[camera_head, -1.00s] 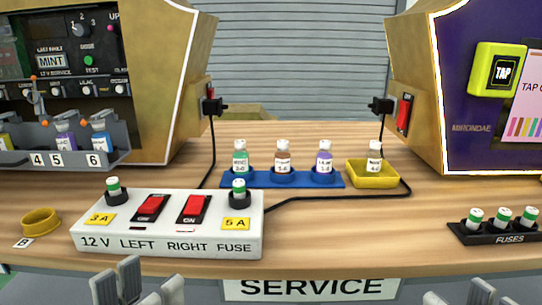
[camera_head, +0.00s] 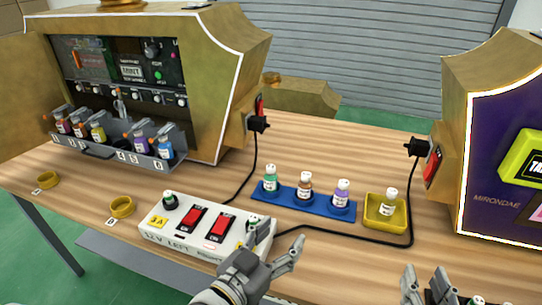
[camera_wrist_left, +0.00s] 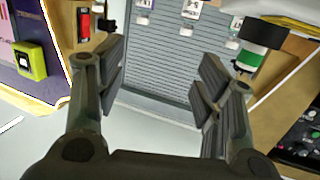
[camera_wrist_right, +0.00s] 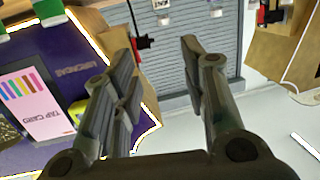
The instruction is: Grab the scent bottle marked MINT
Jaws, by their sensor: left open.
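A bottle with green liquid (camera_head: 270,180) stands upright at the left end of the blue tray (camera_head: 331,212). Its white label is too small to read surely. A brown-tinted bottle (camera_head: 305,187) and a purple one (camera_head: 341,196) stand to its right in the same tray. My left gripper (camera_head: 281,240) is open and empty, in front of the tray by the right end of the white fuse box. My right gripper (camera_head: 426,284) is open and empty at the lower right, in front of the yellow tray. Both grippers' spread fingers show in the left wrist view (camera_wrist_left: 160,75) and right wrist view (camera_wrist_right: 160,60).
The white fuse box (camera_head: 165,235) with red switches lies left of my left gripper. A yellow tray (camera_head: 372,221) holds a pale bottle (camera_head: 389,203). Several bottles stand in the left machine's rack (camera_head: 150,160). Black cables (camera_head: 411,215) cross the table. Two yellow rings (camera_head: 121,207) lie at left.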

